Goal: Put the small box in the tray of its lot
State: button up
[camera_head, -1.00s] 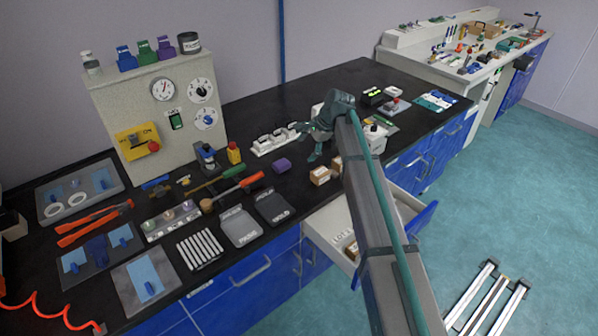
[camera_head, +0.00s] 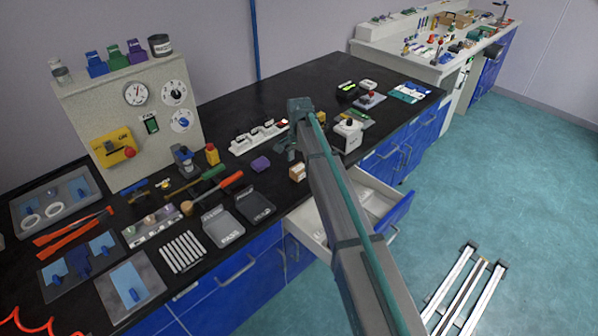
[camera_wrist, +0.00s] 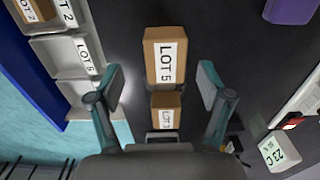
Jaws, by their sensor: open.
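In the wrist view, two brown cardboard boxes marked LOT 5 stand on the black bench. The larger-looking box (camera_wrist: 152,57) is farther up the picture, and a smaller-looking box (camera_wrist: 160,99) is below it. My gripper (camera_wrist: 160,82) is open and empty, with one finger on either side of the pair; contact with them does not show. One box (camera_head: 297,173) shows beside my arm in the head view. The open drawer (camera_head: 312,236) holds pale trays, one marked LOT 5 (camera_wrist: 85,56) and one marked LOT 2 (camera_wrist: 68,12) with a brown box in it.
A purple block (camera_head: 261,164) lies left of the boxes. Dark scale-like trays (camera_head: 223,226) lie left of the drawer. My arm hides part of the drawer.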

aim_at(299, 168)
jog(key=f+p, duration=0.1)
jog(key=f, duration=0.1)
jog(key=f+p, duration=0.1)
jog(key=f, duration=0.1)
jog(key=shift+w, duration=0.4)
jog(key=shift+f, duration=0.45)
jog(key=shift+a, duration=0.1)
jog(key=c, duration=1.4)
jog(key=shift+r, duration=0.1)
jog(key=shift+c, duration=0.2)
